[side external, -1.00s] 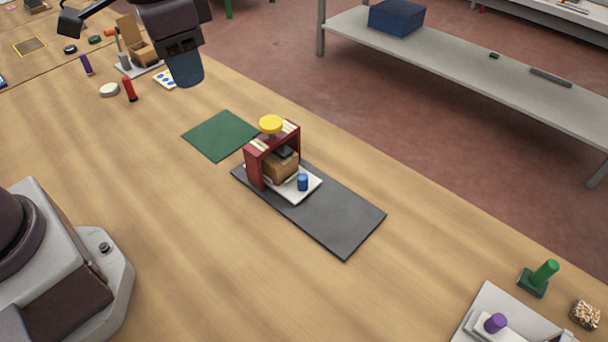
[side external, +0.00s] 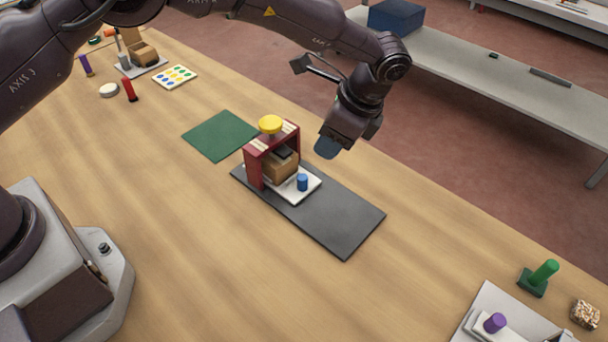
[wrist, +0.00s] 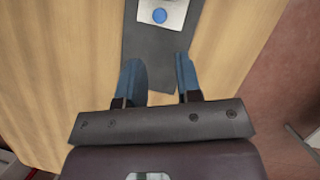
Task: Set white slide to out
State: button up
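The white slide (side external: 312,187) is a flat plate on a dark grey mat, with a blue knob (side external: 302,182) standing on it. It runs under a dark red frame (side external: 254,170) with a yellow knob (side external: 270,124) on top and a brown block (side external: 281,166) inside. The slide's end also shows at the top of the wrist view (wrist: 173,10), with the blue knob (wrist: 159,16) on it. My gripper (side external: 326,149) is in the air to the right of the frame, apart from slide and knob. In the wrist view its two blue fingers (wrist: 158,78) are spread with nothing between them.
The dark grey mat (side external: 345,220) is bare in front of the slide. A green mat (side external: 220,136) lies behind the frame. A green-handled piece (side external: 541,277) and a purple-knobbed fixture (side external: 494,323) stand at the lower right. A red cylinder (side external: 129,90) stands at the upper left.

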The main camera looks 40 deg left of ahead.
aim_at(304, 177)
jog(key=x, duration=1.2)
grip_shut()
